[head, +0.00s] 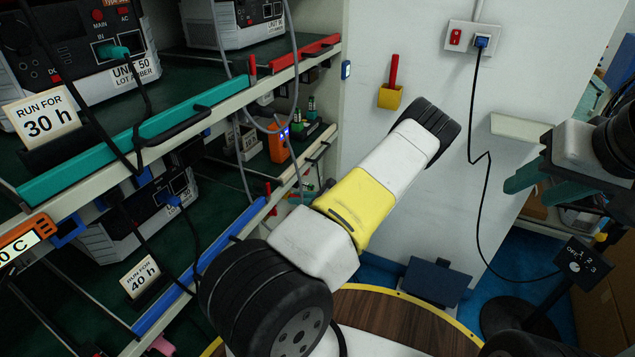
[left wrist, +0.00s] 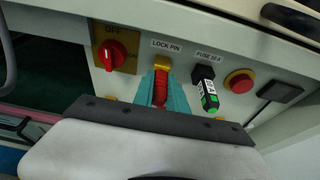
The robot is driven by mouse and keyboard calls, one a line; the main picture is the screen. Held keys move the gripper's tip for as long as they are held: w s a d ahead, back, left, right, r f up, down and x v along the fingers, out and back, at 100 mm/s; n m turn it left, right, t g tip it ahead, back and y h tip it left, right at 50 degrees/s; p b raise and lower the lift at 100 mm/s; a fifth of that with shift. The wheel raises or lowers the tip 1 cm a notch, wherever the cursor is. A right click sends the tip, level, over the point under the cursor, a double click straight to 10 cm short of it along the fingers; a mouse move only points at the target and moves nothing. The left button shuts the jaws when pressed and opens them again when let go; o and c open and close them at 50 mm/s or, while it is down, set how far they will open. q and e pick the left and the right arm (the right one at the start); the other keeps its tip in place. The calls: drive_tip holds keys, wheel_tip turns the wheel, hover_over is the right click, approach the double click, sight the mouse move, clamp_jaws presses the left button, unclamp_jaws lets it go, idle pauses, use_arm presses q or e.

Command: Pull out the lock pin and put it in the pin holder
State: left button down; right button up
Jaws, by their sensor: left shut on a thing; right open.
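In the left wrist view, the red lock pin (left wrist: 160,90) is between the teal fingers of my left gripper (left wrist: 161,92), which is shut on it. The pin's far end meets a yellow socket (left wrist: 163,63) under the LOCK PIN label; how deep it sits cannot be told. In the head view, I cannot make out the left fingers or this pin. A yellow holder (head: 390,97) is on the white wall, with a red rod (head: 393,70) standing in it. My right gripper (head: 525,177) is open and empty at the right.
Beside the pin are a red knob (left wrist: 116,55) on a yellow plate, a fuse (left wrist: 208,95) with a green end and a red button (left wrist: 239,82). Shelves of the rack (head: 160,125) with units and cables fill the left. A black cable (head: 473,140) hangs down the wall.

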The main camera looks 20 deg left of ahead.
use_arm(q)
drive_tip(key=shift+d, duration=0.8)
idle(1.1)
drive_tip(key=shift+s+d, duration=0.2)
drive_tip(key=shift+d, duration=1.4)
